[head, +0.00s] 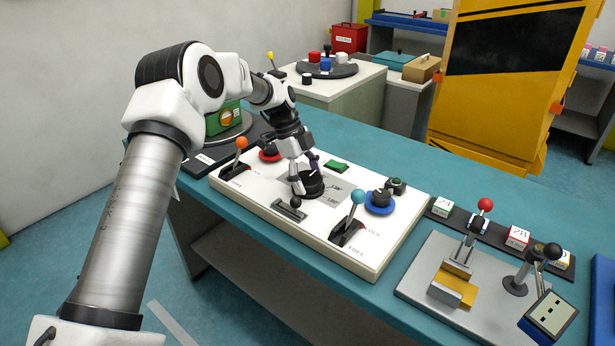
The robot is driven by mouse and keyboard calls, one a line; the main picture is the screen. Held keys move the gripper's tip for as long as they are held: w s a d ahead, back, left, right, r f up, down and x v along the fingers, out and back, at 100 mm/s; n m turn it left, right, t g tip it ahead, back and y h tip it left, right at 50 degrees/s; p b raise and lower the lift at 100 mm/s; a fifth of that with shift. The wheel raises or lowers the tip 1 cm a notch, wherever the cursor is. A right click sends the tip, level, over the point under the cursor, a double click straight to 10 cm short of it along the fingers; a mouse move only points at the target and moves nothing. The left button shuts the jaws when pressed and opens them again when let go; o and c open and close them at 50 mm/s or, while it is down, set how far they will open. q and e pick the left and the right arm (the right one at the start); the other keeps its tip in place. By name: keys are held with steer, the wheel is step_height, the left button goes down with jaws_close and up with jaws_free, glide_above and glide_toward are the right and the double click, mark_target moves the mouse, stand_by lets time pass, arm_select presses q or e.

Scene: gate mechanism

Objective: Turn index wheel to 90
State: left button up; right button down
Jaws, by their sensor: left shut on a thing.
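The index wheel (311,186) is a black round knob in the middle of a white control panel (262,203). My left gripper (304,184) reaches down over it from above and is shut on it, with a finger on either side. Small printed marks lie on the panel to the right of the wheel, too small to read. The wheel's pointer and angle cannot be made out. My right gripper is not in view.
Close around the wheel stand an orange-knobbed lever (241,143), a teal-knobbed lever (358,196), a black slider (291,208), a green button (336,166) and a blue-ringed knob (380,200). A grey fixture (415,283) with a red-knobbed lever stands at the right.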

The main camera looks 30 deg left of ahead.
arm_select(q)
steer(key=shift+s+f+m+g, duration=0.15)
steer(key=shift+m+g, duration=0.25)
steer(key=shift+m, duration=0.3)
steer(key=o, duration=1.1)
steer(key=shift+w+d, duration=0.1)
steer(key=shift+w, duration=0.1)
steer(key=v, duration=1.2)
